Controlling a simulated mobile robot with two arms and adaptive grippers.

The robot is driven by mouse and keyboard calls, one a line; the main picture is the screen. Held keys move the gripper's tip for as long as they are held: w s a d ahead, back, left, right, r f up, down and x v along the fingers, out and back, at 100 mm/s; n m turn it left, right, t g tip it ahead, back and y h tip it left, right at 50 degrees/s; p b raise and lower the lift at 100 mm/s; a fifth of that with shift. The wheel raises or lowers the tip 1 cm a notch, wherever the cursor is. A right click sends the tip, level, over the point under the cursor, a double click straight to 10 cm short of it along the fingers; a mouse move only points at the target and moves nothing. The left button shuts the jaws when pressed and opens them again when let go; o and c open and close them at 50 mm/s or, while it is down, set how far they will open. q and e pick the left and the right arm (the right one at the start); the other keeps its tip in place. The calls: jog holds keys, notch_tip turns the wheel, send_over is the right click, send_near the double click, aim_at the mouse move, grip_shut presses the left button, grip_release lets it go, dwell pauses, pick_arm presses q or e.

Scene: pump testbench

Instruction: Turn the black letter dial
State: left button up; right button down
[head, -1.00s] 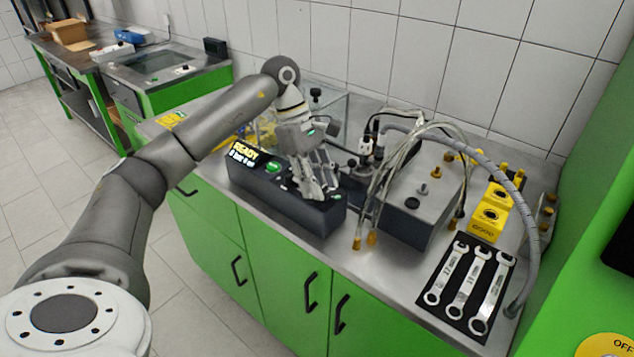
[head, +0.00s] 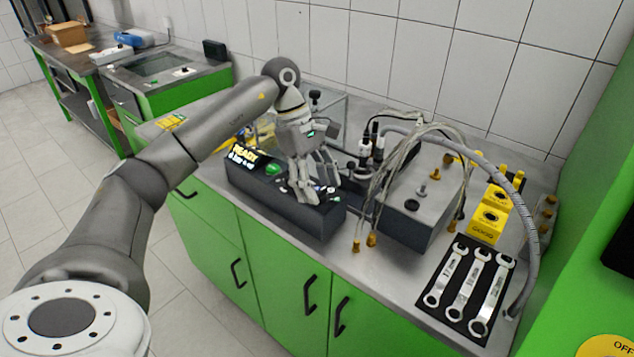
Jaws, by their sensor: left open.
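The dark control box (head: 262,194) stands on the steel bench top, with a lit READY display (head: 243,154) and a green button (head: 273,169) on its sloped face. My left gripper (head: 318,195) is open, fingers pointing down over the right part of this face. Small controls show around the fingertips, but I cannot pick out a letter dial for sure; the fingers cover part of the panel there. Whether the fingertips touch a control cannot be told. My right gripper is not in view.
Right of the box stands a grey pump unit (head: 428,201) with hoses and cables looping over it. Yellow blocks (head: 489,222) and a black mat with wrenches (head: 437,299) lie farther right. A clear-walled case stands behind my gripper.

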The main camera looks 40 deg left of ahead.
pick_arm(q)
jog(key=shift+r, duration=0.1)
jog(key=v, duration=1.1)
jog(key=shift+a+r, duration=0.15)
jog(key=shift+r, duration=0.25)
jog(key=shift+f, duration=0.1)
